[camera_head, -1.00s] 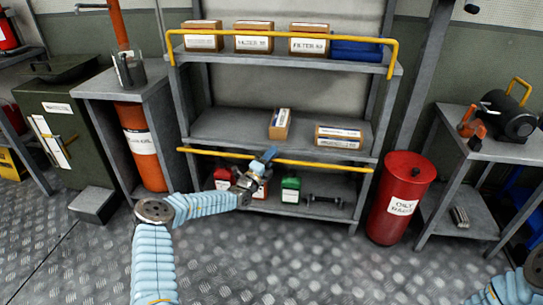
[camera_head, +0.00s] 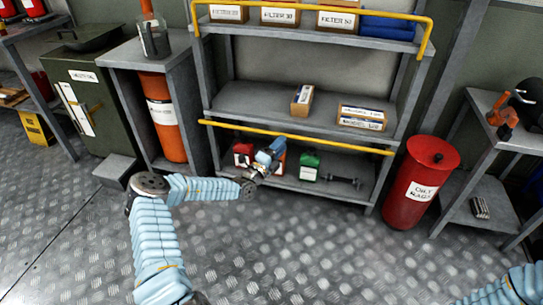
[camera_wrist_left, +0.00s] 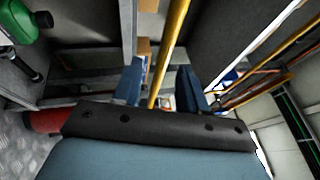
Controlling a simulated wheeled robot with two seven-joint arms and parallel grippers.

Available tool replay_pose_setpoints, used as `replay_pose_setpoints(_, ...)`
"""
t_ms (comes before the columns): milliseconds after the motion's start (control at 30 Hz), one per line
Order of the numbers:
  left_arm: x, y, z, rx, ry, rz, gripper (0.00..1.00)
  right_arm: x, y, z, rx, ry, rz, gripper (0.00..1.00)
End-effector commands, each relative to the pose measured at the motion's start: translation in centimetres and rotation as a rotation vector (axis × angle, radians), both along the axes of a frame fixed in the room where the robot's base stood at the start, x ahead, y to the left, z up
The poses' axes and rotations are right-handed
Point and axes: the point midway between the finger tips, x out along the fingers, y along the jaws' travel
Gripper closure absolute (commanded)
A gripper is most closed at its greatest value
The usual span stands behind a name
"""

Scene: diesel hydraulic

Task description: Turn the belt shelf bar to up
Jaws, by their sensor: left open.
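The lower yellow bar (camera_head: 330,143), which I take for the belt shelf bar, runs across the rack front just below the middle shelf (camera_head: 250,99). Small boxes (camera_head: 302,99) lie on that shelf. My left gripper (camera_head: 270,154) is just under the bar, left of its middle, in front of the bottom shelf. In the left wrist view its two blue fingers (camera_wrist_left: 161,85) stand apart. The yellow bar (camera_wrist_left: 171,50) passes through the gap between them; I cannot tell whether it touches either finger. My right arm shows at the lower right; its gripper is out of view.
The upper yellow bar (camera_head: 315,31) stands in front of the top shelf. Red (camera_head: 243,150) and green (camera_head: 309,165) containers sit on the bottom shelf. A red drum (camera_head: 418,182) is right of the rack, an orange cylinder (camera_head: 167,130) left. The floor in front is clear.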

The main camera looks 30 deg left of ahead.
Motion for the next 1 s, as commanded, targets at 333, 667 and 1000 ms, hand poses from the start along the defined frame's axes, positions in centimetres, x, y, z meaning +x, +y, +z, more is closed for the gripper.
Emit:
replay_pose_setpoints(333,-5.6,0.9,-1.5,0.000,0.003,0.000,0.58,0.0,0.0,0.0,0.000,0.000,0.000,0.57)
replay_pose_setpoints(667,-6.0,1.0,-1.6,0.000,0.002,0.000,0.58,0.0,0.0,0.0,0.000,0.000,0.000,0.57)
replay_pose_setpoints(1000,-9.8,-11.7,-8.8,0.296,0.250,-0.482,1.00,0.2,-0.4,-3.2,-0.005,-0.002,-0.007,0.57)
